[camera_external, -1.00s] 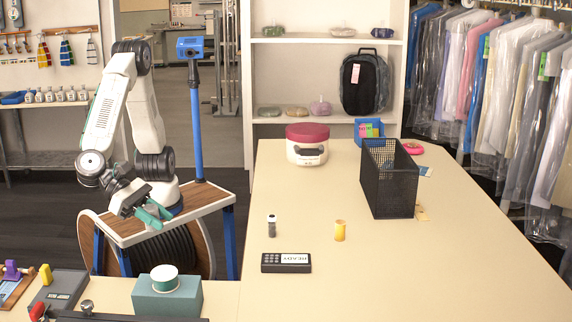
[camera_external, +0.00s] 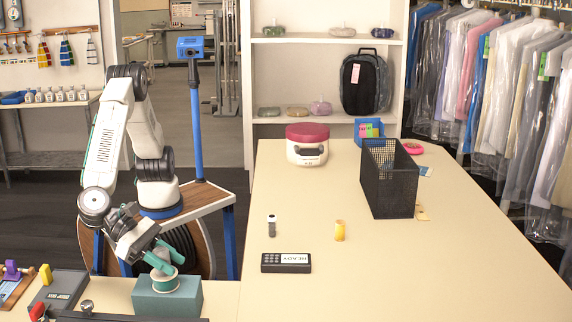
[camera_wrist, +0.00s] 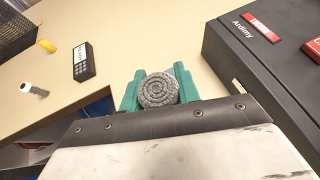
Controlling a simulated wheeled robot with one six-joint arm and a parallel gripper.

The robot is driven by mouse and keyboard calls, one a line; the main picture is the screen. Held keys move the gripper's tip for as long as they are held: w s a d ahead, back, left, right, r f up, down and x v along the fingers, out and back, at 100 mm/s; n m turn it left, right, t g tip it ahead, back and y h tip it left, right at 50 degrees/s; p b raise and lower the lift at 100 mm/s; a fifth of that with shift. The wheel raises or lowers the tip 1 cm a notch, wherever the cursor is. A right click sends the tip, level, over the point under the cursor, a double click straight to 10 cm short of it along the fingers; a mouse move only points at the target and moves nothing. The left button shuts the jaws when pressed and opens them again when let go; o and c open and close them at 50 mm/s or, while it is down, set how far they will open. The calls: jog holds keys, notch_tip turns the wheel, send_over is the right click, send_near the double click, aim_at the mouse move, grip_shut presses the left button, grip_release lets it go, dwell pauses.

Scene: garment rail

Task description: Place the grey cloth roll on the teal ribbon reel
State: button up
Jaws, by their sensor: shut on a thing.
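The grey cloth roll (camera_wrist: 157,92) shows its round spiral end in the wrist view, between the two teal fingers of my gripper (camera_external: 164,260). My gripper is shut on it. In the external view I cannot make the roll out behind the fingers. The teal ribbon reel (camera_external: 165,284), with pale rims, stands on a teal box (camera_external: 185,301) at the front left of the table. My fingers are just above the reel and cover part of its top. Whether the roll touches the reel I cannot tell. The reel is hidden in the wrist view.
A black mesh basket (camera_external: 390,185) is further back. A dark case (camera_wrist: 265,75) is close right in the wrist view.

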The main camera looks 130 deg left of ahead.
jog(key=shift+f, duration=0.1)
jog(key=o, duration=0.9)
jog(key=shift+o, duration=0.2)
